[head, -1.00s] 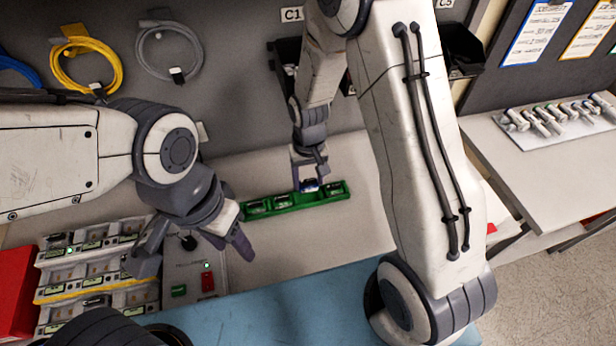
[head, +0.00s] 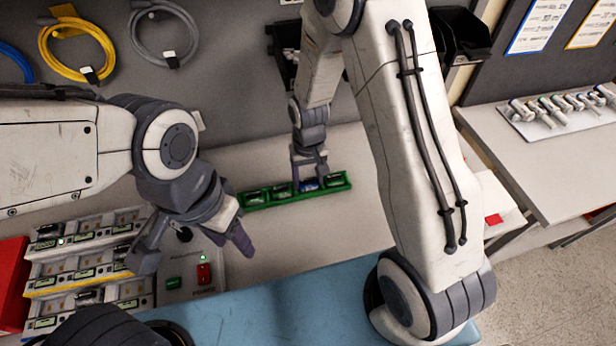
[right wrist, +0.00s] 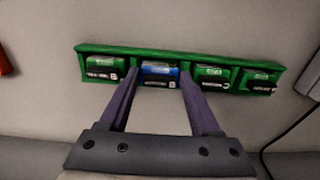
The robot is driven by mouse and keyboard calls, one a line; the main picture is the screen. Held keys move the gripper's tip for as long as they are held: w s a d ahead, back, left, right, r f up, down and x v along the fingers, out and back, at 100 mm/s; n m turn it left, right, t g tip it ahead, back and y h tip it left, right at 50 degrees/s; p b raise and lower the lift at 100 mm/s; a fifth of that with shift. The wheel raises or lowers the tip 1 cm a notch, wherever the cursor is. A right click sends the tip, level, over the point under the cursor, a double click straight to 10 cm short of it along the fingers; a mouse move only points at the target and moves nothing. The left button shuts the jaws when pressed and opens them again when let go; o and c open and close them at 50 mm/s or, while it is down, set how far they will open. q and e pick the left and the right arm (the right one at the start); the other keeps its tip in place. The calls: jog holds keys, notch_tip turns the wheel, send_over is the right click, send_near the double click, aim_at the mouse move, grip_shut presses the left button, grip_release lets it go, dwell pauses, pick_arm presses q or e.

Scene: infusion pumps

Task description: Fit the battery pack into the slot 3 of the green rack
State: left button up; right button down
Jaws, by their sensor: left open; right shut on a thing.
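The green rack (head: 262,206) lies on the back table. It also shows in the right wrist view (right wrist: 138,52). My right gripper (head: 309,177) is shut on the blue battery pack (head: 309,186), its two fingers on either side of the pack in the right wrist view (right wrist: 160,70). The pack sits in the rack's third compartment from the left in the head view, level with its neighbours as far as I can see. Green-labelled packs fill the other compartments. My left gripper (head: 193,252) is open and empty, above the panel at lower left.
A tiered charger (head: 84,264) with several bays stands at lower left, beside a panel with a red switch (head: 204,272). A blue mat (head: 290,300) covers the front. The pale table around the rack is clear. Cables hang on the back wall.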

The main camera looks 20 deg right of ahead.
jog(key=shift+f, duration=0.25)
dwell(0.3)
grip_release()
notch_tip(320, 180, up, 10)
jog(key=shift+r+b, duration=0.25)
jog(key=shift+b, duration=0.7)
jog(key=s+a+r+n, duration=0.2)
jog(key=s, duration=0.5)
jog(key=s+a+r+n, duration=0.3)
jog(key=s, duration=0.4)
jog(key=s+a+r+n+y, duration=0.1)
jog(key=s+a+r+n, duration=0.1)
jog(key=s, duration=0.5)
jog(key=shift+s+a+r, duration=0.25)
jog(key=shift+a+r, duration=0.05)
jog(key=shift+a, duration=0.3)
